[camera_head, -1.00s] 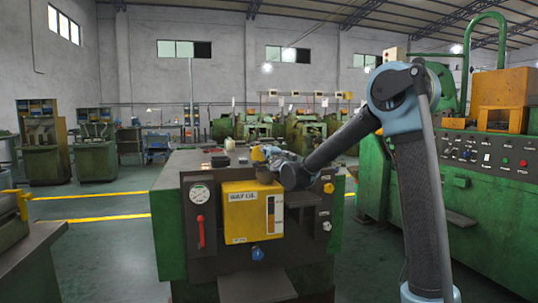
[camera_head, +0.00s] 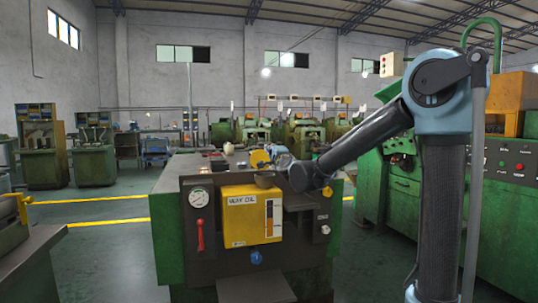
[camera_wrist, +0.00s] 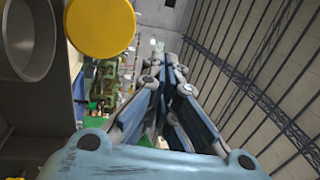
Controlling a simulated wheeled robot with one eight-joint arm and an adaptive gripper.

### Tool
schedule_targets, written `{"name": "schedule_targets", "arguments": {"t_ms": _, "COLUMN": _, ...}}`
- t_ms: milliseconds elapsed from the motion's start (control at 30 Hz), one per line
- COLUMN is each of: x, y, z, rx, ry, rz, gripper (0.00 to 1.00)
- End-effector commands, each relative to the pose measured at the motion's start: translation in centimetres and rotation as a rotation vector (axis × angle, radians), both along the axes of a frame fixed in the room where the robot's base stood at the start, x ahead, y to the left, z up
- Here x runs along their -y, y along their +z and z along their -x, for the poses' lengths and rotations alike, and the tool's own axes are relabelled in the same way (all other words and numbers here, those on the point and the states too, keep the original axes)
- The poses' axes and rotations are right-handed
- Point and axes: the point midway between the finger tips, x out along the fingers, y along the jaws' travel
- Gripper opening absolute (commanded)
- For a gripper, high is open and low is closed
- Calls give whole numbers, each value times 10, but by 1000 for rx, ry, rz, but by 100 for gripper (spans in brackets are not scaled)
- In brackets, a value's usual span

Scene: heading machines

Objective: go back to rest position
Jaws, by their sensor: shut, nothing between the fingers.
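My gripper (camera_head: 276,153) is above the top of the green machine (camera_head: 172,225) in the head view, just behind the yellow oil box (camera_head: 240,214). In the wrist view my gripper (camera_wrist: 166,68) has its fingers together with nothing between them. An open round filler neck (camera_head: 265,181) stands at the top of the oil box, and it also shows in the wrist view (camera_wrist: 30,35). A yellow round lid (camera_wrist: 100,25) is beside it in the wrist view, apart from the fingers. My wrist partly hides the box's top right.
The machine front carries a gauge (camera_head: 198,197), a red lever (camera_head: 200,235) and a blue knob (camera_head: 256,257). Small items (camera_head: 218,161) lie on its top. A large green machine (camera_head: 405,200) stands close at the right. Open floor (camera_head: 105,235) lies to the left.

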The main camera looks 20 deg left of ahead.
Motion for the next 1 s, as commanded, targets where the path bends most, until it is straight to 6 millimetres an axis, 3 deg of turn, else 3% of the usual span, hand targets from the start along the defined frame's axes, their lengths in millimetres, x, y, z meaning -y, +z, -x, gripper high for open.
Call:
{"name": "schedule_targets", "arguments": {"t_ms": 300, "x": 17, "y": 12, "z": 29, "rx": 0, "ry": 1, "rz": 0, "gripper": 0}}
{"name": "schedule_targets", "arguments": {"t_ms": 567, "x": 28, "y": 13, "z": 37, "rx": 4, "ry": 6, "rz": 31, "gripper": 0}}
{"name": "schedule_targets", "arguments": {"t_ms": 767, "x": 73, "y": -7, "z": 47, "rx": 13, "ry": 39, "rz": 241, "gripper": 0}}
{"name": "schedule_targets", "arguments": {"t_ms": 1000, "x": 150, "y": -64, "z": 79, "rx": -14, "ry": 102, "rz": 599, "gripper": 0}}
